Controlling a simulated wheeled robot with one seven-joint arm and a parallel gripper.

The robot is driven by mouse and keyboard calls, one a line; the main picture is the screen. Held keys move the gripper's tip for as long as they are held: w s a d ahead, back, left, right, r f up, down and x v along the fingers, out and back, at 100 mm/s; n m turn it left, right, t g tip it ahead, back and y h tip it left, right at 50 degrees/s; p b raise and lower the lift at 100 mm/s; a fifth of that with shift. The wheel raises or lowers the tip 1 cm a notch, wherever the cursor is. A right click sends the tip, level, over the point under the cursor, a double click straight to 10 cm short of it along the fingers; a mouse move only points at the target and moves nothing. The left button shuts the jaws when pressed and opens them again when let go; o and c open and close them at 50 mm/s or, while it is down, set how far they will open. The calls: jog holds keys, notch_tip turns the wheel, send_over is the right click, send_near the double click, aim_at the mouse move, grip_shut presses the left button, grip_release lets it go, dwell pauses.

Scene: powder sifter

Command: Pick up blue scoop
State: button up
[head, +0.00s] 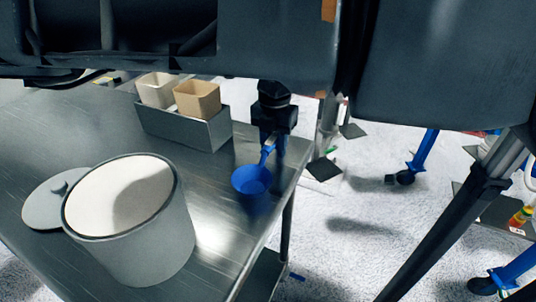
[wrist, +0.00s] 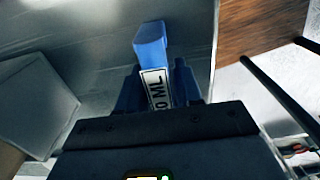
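The blue scoop (head: 252,181) is at the right end of the metal table in the head view, its round bowl facing up. Its handle slants up to my gripper (head: 270,150). I cannot tell whether the bowl touches the table. In the wrist view, the scoop's handle (wrist: 150,50) with a white "ML" label lies between the blue fingers of my gripper (wrist: 158,90). The fingers sit close against both sides of the handle and look shut on it. The bowl is hidden in the wrist view.
The metal table (head: 75,125) also holds a large grey container (head: 140,245), its lid (head: 45,205) beside it, and a grey bin (head: 185,129) with two beige cups (head: 197,99). Free floor lies right of the table. A blue-legged frame (head: 425,150) stands farther right.

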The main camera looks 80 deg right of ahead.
grip_shut()
